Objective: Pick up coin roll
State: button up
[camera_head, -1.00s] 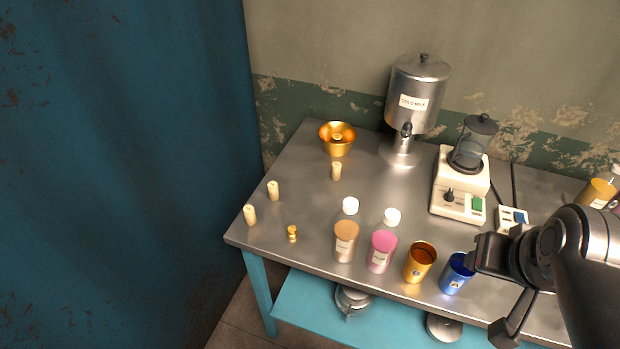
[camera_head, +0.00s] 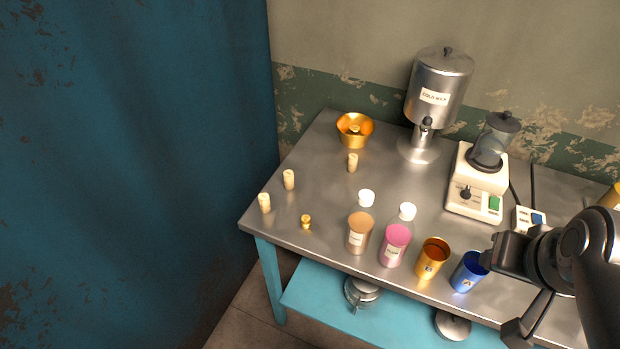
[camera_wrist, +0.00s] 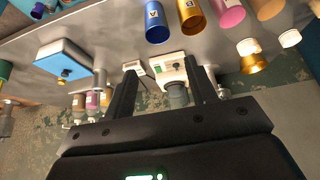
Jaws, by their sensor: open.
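Three small cream cylinders that look like coin rolls stand upright on the steel table in the head view. One coin roll (camera_head: 264,203) is near the left edge, another coin roll (camera_head: 288,179) is just behind it, and a third coin roll (camera_head: 352,162) stands in front of the golden bowl. My gripper (camera_head: 508,288) is open at the lower right, by the blue cup and well to the right of the rolls. In the wrist view my gripper (camera_wrist: 162,85) has its two fingers apart with nothing held. I cannot make out the rolls there.
A small gold stack (camera_head: 306,222), brown (camera_head: 359,234) and pink (camera_head: 395,245) bottles, an orange cup (camera_head: 432,258) and a blue cup (camera_head: 468,272) line the table's front. The golden bowl (camera_head: 355,141), milk dispenser (camera_head: 440,85) and blender (camera_head: 478,185) stand behind. The table's left-middle is fairly clear.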

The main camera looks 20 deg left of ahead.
jog(key=w+a+r+n+g, duration=0.1)
jog(key=w+a+r+n, duration=0.1)
jog(key=w+a+n, duration=0.7)
jog(key=n+g, duration=0.3)
jog(key=n, duration=2.1)
send_over(263, 196)
jog(key=f, duration=1.4)
jog(key=shift+w+d+f, duration=0.1)
jog(key=shift+d, duration=0.2)
jog(key=shift+n, duration=0.4)
jog(key=f, duration=0.5)
jog(key=shift+a+f, duration=0.2)
jog(key=shift+a, duration=0.15)
jog(key=shift+d+f, duration=0.1)
jog(key=shift+f, duration=2.95)
jog(key=shift+c, duration=0.2)
jog(key=c, duration=1.1)
